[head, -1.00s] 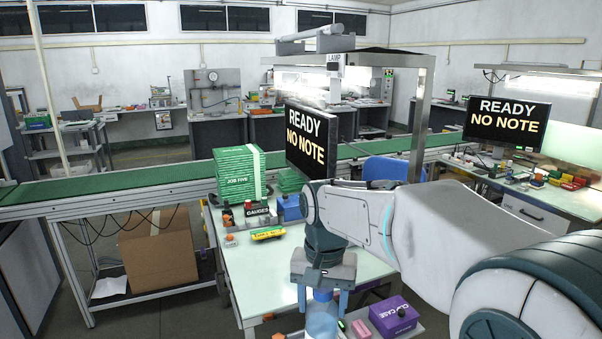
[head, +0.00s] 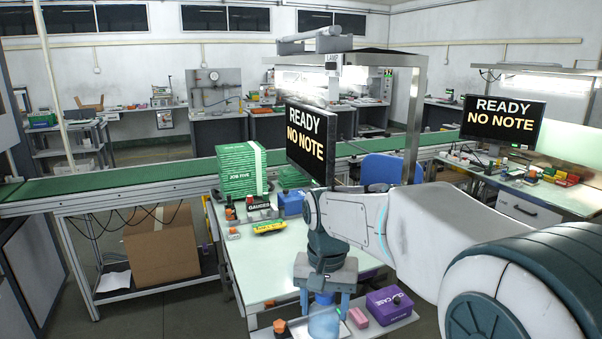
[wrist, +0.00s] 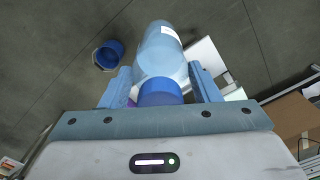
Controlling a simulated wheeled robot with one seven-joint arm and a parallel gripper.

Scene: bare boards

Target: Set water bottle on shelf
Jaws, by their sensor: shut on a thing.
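The water bottle (head: 324,324) is light blue and translucent with a darker blue cap. My gripper (head: 324,304) is shut on it near the cap, with the bottle hanging upright below the fingers at the near edge of the workbench. The bottle's lower end is cut off by the bottom of the head view. In the wrist view the bottle (wrist: 161,55) lies between the two blue fingers, its cap toward my palm. Which surface is the shelf I cannot tell for certain; a narrow grey ledge (head: 385,327) runs along the bench's near side.
A purple clip case (head: 390,305), a pink block (head: 357,317) and an orange-topped item (head: 280,327) sit on the ledge near the bottle. The pale bench top (head: 265,270) is mostly clear. A blue bin (wrist: 108,55) stands on the floor in the wrist view.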

